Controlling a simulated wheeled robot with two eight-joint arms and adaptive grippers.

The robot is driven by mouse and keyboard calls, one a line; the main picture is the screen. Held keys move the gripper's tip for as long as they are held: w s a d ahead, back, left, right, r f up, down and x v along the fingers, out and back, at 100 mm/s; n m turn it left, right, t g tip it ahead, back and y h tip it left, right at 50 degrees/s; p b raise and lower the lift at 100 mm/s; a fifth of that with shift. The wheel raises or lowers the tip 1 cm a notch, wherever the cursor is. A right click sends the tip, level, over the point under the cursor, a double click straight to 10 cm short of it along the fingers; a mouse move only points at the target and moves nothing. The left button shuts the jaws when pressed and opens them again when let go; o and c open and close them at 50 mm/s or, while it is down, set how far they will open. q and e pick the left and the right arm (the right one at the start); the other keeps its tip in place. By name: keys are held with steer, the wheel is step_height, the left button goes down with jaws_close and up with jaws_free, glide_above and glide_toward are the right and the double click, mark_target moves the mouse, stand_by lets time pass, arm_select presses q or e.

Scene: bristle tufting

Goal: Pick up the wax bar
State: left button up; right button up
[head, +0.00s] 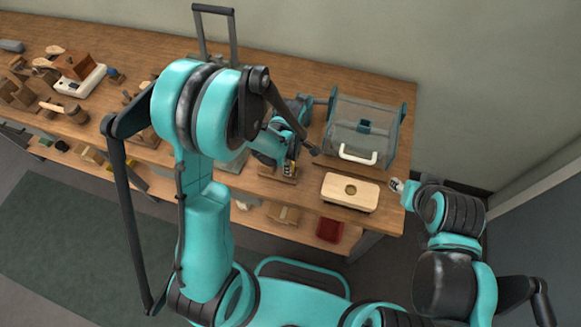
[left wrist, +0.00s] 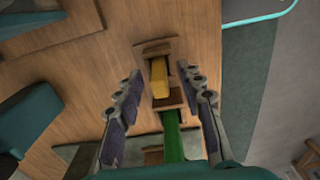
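The wax bar is a yellow block (left wrist: 159,77) in the left wrist view, lying in a small wooden holder (left wrist: 157,47). A green strip (left wrist: 172,136) runs from the holder toward my palm; I cannot tell whether it belongs to the bar. In the head view a little yellow (head: 290,168) shows at the holder, partly hidden by my left gripper. My left gripper (left wrist: 165,82) is open, its fingers apart on either side of the bar and holder, gripping nothing. My right gripper (head: 397,185) is at the bench's right edge, too small to read.
A pale wooden block with a round hole (head: 350,192) lies right of the holder. Behind it stands a clear box with a white handle (head: 358,155). Tools and a brown block on a white base (head: 80,80) fill the bench's left. A red bin (head: 329,230) sits below.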

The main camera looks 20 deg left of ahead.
arm_select(q)
jaws_close()
steer(key=shift+r, duration=0.55)
steer(key=r+p, duration=0.1)
steer(key=r, duration=0.1)
steer(key=d+r+p, duration=0.1)
steer(key=shift+r, duration=0.4)
steer(key=d+r+p, duration=0.2)
steer(key=d+r, duration=0.4)
steer(key=d, duration=0.4)
steer(key=shift+s+d, duration=0.35)
steer(key=shift+s, duration=0.1)
